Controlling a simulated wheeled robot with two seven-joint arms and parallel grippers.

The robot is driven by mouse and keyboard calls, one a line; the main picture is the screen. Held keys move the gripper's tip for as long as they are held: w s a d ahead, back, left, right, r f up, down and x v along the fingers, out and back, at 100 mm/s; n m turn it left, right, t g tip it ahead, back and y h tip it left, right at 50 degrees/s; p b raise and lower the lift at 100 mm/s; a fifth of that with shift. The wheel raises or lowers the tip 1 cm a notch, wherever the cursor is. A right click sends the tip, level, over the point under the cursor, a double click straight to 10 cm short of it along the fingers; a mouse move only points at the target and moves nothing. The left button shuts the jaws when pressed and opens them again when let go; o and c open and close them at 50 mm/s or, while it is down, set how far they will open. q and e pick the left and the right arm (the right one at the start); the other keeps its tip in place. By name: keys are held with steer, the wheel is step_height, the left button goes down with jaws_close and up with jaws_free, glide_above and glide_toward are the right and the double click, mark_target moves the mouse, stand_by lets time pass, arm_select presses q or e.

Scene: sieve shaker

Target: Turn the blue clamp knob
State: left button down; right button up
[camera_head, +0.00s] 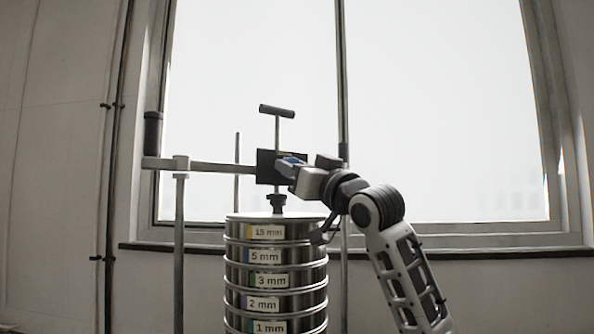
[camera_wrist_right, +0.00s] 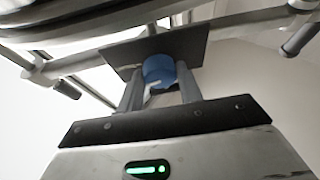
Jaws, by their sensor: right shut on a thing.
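The blue clamp knob (camera_wrist_right: 159,71) shows in the right wrist view, against a dark square plate (camera_wrist_right: 118,52). In the head view a bit of blue on the knob (camera_head: 291,160) shows at the right side of the dark plate (camera_head: 265,166). My right gripper (camera_wrist_right: 158,88) has one finger on each side of the knob and is shut on it. In the head view my right gripper (camera_head: 290,168) reaches the plate from the right. The fingertips partly hide the knob there. My left gripper is not in view.
A T-handled screw (camera_head: 277,111) passes down by the plate to a dark foot (camera_head: 277,202) on top of the labelled sieve stack (camera_head: 275,254). A horizontal bar (camera_head: 220,167) joins the plate to a left post (camera_head: 180,240). A window (camera_head: 430,100) is behind.

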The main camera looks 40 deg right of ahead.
steer(key=shift+m+h, duration=0.8)
steer(key=shift+m, duration=0.7)
steer(key=o, duration=1)
